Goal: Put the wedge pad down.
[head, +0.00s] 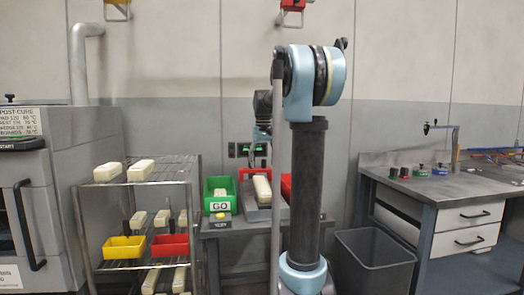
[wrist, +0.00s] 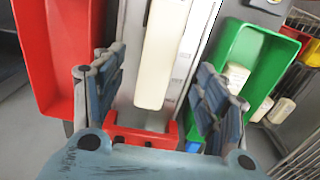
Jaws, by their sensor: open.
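A long cream pad (wrist: 163,55), apparently the wedge pad, lies on a grey fixture (wrist: 130,50) in the wrist view. In the head view the pad (head: 262,188) rests on the fixture (head: 254,213) between the green bin and a red bin. My gripper (wrist: 160,82) is open, with one finger on each side of the pad's near end and visible gaps between. Nothing is held. In the head view my gripper (head: 261,136) is above the fixture and partly hidden by a pole and my arm.
A green bin (wrist: 228,48) marked GO holds cream pads; a red bin (wrist: 45,60) is opposite. A red bracket (wrist: 140,136) is at the fixture's near end. A wire rack (head: 140,183) with pads and small bins is left. A grey waste bin (head: 375,262) and workbench (head: 440,190) are right.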

